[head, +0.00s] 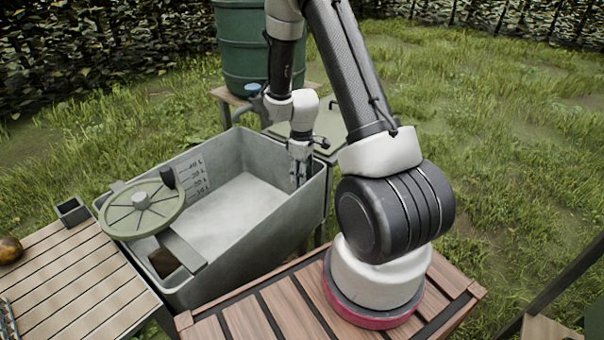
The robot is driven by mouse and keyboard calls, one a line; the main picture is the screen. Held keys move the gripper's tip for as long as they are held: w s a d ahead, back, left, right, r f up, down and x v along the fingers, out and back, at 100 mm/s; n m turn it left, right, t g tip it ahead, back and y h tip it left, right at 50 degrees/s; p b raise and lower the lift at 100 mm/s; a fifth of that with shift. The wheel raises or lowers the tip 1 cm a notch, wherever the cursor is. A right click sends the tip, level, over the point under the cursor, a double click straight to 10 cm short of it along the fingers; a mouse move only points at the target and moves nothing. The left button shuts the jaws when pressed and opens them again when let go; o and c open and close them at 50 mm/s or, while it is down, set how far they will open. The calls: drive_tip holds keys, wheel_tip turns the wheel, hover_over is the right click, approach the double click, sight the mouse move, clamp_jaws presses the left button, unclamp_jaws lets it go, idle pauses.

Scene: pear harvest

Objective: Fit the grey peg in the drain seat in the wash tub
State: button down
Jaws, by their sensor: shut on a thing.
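The wash tub (255,268) is a grey, open-topped metal basin with slanted walls and a litre scale inside its far left wall. My gripper (299,182) points down inside the tub, close to its right wall near the far right corner. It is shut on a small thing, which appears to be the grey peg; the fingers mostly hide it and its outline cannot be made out. The drain seat cannot be seen; the near walls and my gripper hide part of the tub floor.
A green hand wheel (118,216) with a black knob sits over the tub's left rim. A green barrel (243,50) with a tap stands behind the tub. A slatted table (75,285) with a brown fruit (10,249) is at left. The tub's middle is open.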

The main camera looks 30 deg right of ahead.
drive_tip(key=shift+f, duration=1)
drive_tip(key=shift+f, duration=0.3)
drive_tip(key=c, duration=0.5)
unclamp_jaws()
drive_tip(key=shift+c, duration=0.2)
